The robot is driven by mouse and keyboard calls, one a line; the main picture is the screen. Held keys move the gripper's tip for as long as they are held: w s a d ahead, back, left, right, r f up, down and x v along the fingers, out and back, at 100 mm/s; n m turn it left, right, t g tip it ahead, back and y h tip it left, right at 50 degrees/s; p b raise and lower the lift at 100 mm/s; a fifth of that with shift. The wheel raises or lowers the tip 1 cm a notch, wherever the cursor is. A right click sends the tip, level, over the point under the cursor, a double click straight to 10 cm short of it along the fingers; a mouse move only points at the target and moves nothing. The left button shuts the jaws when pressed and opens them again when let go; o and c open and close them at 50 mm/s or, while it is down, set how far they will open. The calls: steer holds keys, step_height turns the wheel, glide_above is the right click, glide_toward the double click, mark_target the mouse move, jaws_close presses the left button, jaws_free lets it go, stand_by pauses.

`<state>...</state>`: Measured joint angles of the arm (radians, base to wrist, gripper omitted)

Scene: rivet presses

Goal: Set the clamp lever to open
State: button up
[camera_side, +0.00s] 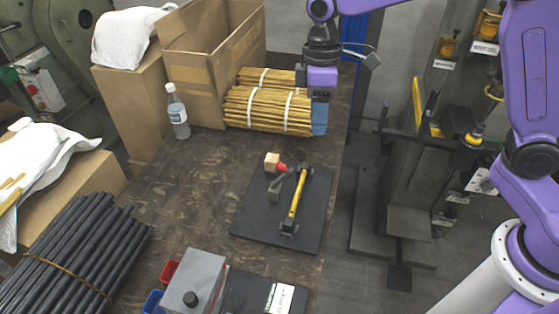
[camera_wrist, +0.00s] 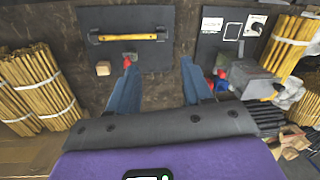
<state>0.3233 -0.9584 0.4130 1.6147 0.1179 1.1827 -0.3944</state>
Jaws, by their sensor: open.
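A dark board (camera_side: 254,220) lies on the table, also in the wrist view (camera_wrist: 98,58). On it is a bar with a yellow grip (camera_side: 297,195) and black ends, also in the wrist view (camera_wrist: 128,37). Beside it is a small grey-green piece (camera_side: 274,190) with a red knob (camera_side: 281,168); the knob shows in the wrist view (camera_wrist: 129,57). I cannot tell for sure which is the clamp lever, nor its exact setting. My gripper (camera_side: 320,116) points down beyond the board, apart from it. Its blue fingers (camera_wrist: 158,65) are open and empty.
A wooden block (camera_side: 271,162) is by the red knob. Bundled yellow sticks (camera_side: 268,105) are beside my gripper in the side view. A bottle (camera_side: 177,112) stands left. A grey box (camera_side: 194,283) and dark rods (camera_side: 75,255) are nearer. Bare table lies left of the board.

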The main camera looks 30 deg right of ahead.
steer(key=w+f+y, duration=0.1)
steer(key=w+f, duration=0.2)
steer(key=w, duration=0.4)
steer(key=w+f, duration=0.3)
steer(key=w, duration=0.5)
steer(key=shift+m+g, duration=0.3)
steer(key=shift+g, duration=0.1)
steer(key=x, duration=1.7)
steer(key=shift+s+d+r, duration=0.1)
steer(key=shift+s+d, duration=0.05)
steer(key=shift+s, duration=0.1)
jaws_close()
